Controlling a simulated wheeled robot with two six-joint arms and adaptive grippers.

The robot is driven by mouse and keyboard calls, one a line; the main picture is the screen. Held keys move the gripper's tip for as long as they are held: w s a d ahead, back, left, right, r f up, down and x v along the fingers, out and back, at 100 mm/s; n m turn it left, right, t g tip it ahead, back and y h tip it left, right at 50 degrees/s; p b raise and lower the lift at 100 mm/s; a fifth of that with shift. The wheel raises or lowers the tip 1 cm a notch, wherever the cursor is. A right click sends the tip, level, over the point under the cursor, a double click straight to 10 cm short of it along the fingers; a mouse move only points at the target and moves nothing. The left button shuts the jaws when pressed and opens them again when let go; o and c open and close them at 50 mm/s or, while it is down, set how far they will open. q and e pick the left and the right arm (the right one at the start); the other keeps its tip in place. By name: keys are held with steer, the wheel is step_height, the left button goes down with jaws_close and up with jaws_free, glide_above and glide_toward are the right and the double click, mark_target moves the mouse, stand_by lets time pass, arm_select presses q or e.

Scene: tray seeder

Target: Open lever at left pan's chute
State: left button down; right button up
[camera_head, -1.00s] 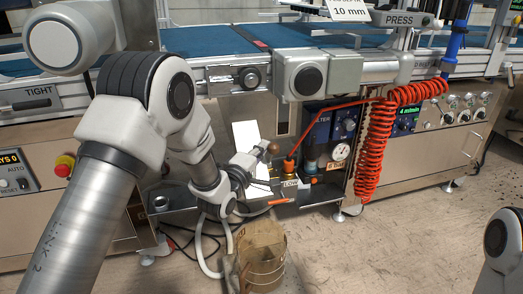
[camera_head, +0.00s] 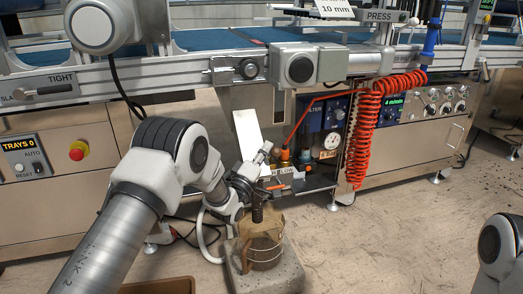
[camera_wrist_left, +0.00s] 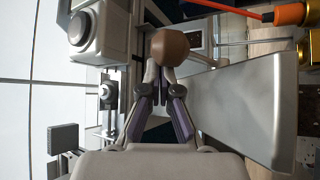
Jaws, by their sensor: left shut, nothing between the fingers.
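A brown ball knob (camera_wrist_left: 171,46), which looks like the lever's handle, shows in the left wrist view. My left gripper (camera_wrist_left: 165,72) is shut and empty; its fingertips lie at the knob's lower edge in that view, and I cannot tell whether they touch it. The lever's shaft is hidden. A pale slanting metal plate (camera_wrist_left: 240,110), perhaps the chute, is right of the fingers. In the head view this plate (camera_head: 247,133) stands behind my left gripper (camera_head: 266,148), below the conveyor frame. My right gripper is out of view; only part of that arm shows.
An orange valve and a red hose (camera_head: 308,112) are right of my left gripper. A pressure gauge (camera_head: 332,141) and coiled red hose (camera_head: 362,140) stand farther right. A bucket (camera_head: 266,252) sits on a concrete block (camera_head: 288,277) below. Floor at right is clear.

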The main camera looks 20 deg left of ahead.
mark_target(267, 164)
arm_select(q)
steer(key=shift+s+f+m+h, duration=0.1)
steer(key=shift+f+m+h, duration=0.25)
steer(key=shift+f, duration=0.2)
steer(key=shift+s+d+f, duration=0.1)
steer(key=shift+f, duration=0.2)
steer(key=shift+s+d+f+p, duration=0.1)
steer(key=shift+f+p, duration=0.15)
steer(key=shift+f, duration=0.3)
steer(key=shift+s+d+f+p, duration=0.1)
steer(key=shift+f+p, duration=0.15)
steer(key=shift+f, duration=0.3)
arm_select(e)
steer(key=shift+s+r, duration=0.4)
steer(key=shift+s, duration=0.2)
arm_select(q)
steer(key=shift+f, duration=0.3)
